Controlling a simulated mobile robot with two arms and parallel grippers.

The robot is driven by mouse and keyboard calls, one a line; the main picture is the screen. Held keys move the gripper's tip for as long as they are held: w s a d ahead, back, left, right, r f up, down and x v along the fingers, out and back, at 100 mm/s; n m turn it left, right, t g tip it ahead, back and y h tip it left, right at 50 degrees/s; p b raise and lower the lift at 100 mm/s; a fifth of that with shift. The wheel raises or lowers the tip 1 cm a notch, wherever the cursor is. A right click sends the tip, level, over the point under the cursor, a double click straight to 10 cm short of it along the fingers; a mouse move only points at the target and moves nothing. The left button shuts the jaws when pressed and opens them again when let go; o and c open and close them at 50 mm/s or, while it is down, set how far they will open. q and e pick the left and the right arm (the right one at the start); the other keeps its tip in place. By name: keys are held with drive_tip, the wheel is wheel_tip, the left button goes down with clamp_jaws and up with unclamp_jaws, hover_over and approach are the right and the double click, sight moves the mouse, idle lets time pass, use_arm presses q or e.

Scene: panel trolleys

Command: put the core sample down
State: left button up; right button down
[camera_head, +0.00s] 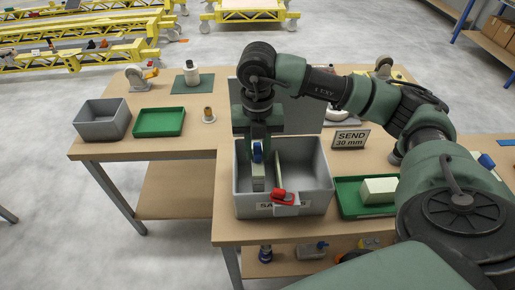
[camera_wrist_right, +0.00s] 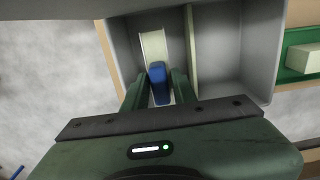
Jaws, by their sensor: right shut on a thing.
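The core sample is a pale block with a blue part (camera_wrist_right: 158,85); it also shows in the head view (camera_head: 258,181). My right gripper (camera_head: 257,155) points down into the left compartment of a grey box (camera_head: 318,195). It is shut on the core sample at the blue part, which sits between the two fingers in the right wrist view (camera_wrist_right: 158,92). The sample's pale lower end is inside the left compartment; whether it touches the floor I cannot tell. A thin pale divider (camera_wrist_right: 191,50) stands just right of it. My left gripper is not in view.
A red clip (camera_head: 285,196) sits at the box's front wall, partly over its label. A green tray with a pale block (camera_head: 380,190) lies to the right, beside a "SEND 30 mm" sign (camera_head: 351,139). The right compartment looks empty. Another grey bin (camera_head: 102,121) and green tray (camera_head: 158,122) stand left.

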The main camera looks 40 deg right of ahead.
drive_tip(key=shift+f, duration=0.25)
drive_tip(key=c, duration=1.1)
unclamp_jaws()
drive_tip(key=shift+c, duration=0.2)
drive_tip(key=shift+r+p, duration=0.55)
drive_tip(key=shift+r, duration=0.15)
wheel_tip(320, 180, up, 6)
drive_tip(key=shift+w+r+b, duration=0.1)
drive_tip(key=shift+r+b, duration=0.15)
drive_tip(key=shift+b, duration=0.75)
drive_tip(key=shift+r+p, duration=0.35)
drive_tip(key=shift+r, duration=2.4)
